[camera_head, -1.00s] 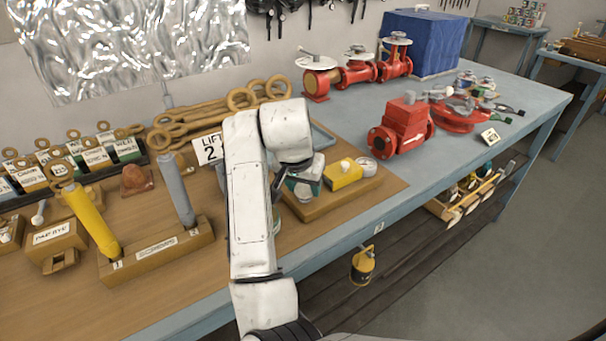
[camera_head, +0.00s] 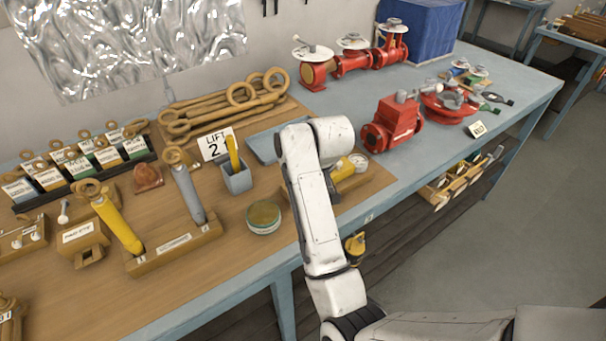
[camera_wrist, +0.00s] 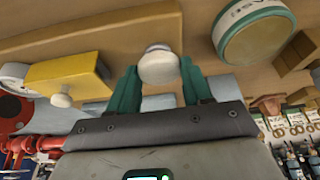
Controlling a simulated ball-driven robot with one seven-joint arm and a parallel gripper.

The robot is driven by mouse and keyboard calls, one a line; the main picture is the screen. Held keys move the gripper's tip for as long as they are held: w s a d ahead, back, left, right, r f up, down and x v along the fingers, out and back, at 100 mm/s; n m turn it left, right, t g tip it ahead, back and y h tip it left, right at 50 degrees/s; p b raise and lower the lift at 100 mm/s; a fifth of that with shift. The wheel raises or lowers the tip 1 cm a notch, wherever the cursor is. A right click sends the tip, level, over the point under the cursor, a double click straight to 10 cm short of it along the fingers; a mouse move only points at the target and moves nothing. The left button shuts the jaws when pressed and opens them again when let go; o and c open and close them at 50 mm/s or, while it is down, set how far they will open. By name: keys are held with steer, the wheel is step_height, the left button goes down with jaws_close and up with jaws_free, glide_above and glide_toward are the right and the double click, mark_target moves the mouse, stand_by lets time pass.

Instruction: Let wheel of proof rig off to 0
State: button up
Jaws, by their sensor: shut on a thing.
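The proof rig's wooden base (camera_head: 376,187) lies on the bench's front part. It carries a yellow block (camera_head: 345,170) and a small round white dial (camera_head: 360,161). In the wrist view the yellow block (camera_wrist: 75,72) with its pale knob is at left, and the base (camera_wrist: 140,25) is above. My gripper (camera_wrist: 159,74) has its two teal fingers on either side of a round whitish wheel (camera_wrist: 158,66), shut on it. In the head view my arm hides the wheel and fingertips. I cannot read the dial.
A green-and-white tin (camera_head: 263,217) stands left of my arm, and a grey cup (camera_head: 237,181) behind it. A wooden stand with yellow and grey handles (camera_head: 175,246) is farther left. Red valves (camera_head: 392,124) stand to the right.

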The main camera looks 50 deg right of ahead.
steer(key=n+y, duration=0.1)
steer(key=n, duration=0.2)
steer(key=shift+d+n, duration=0.15)
steer(key=shift+n, duration=0.15)
steer(key=shift+n+y, duration=0.9)
steer(key=shift+n, duration=1)
steer(key=o, duration=1)
steer(key=shift+o, duration=0.2)
